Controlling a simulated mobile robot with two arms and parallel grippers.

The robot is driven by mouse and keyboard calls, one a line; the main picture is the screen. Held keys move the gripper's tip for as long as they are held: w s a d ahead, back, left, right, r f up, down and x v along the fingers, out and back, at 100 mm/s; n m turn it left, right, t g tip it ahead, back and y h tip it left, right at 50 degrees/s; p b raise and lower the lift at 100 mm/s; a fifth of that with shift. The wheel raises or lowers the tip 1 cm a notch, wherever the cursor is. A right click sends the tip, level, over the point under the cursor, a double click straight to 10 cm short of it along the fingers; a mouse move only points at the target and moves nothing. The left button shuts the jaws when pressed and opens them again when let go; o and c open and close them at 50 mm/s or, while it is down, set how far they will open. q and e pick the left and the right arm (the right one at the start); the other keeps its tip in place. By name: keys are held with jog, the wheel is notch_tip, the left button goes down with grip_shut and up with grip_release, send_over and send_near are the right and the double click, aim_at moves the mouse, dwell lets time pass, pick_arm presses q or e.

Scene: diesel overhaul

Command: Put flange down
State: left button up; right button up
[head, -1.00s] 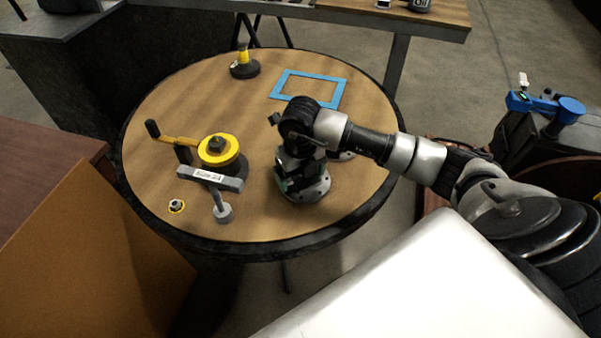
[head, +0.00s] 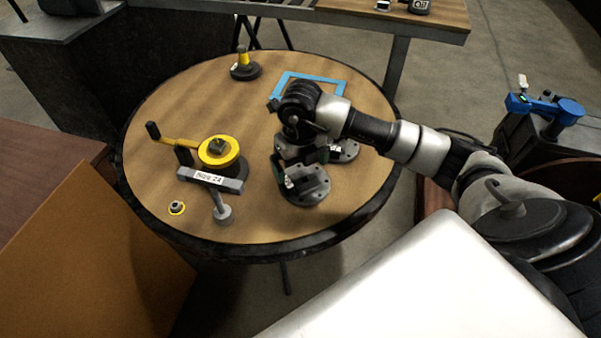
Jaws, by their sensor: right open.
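A grey round flange (head: 308,188) with bolt holes lies flat on the round wooden table, near its front right. A second grey flange disc (head: 346,151) shows just behind it to the right, partly hidden by my arm. My right gripper (head: 301,167) points down over the two flanges, with its fingers spread apart. I cannot tell whether a finger still touches the near flange. My left gripper is not in view.
The round table (head: 250,232) also holds a yellow-topped crank tool (head: 217,151), a grey labelled bar (head: 210,181), a small nut (head: 177,208), a blue frame (head: 318,76) and a yellow-and-black piece (head: 243,66).

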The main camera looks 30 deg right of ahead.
aim_at(300, 182)
notch_tip(300, 182, up, 8)
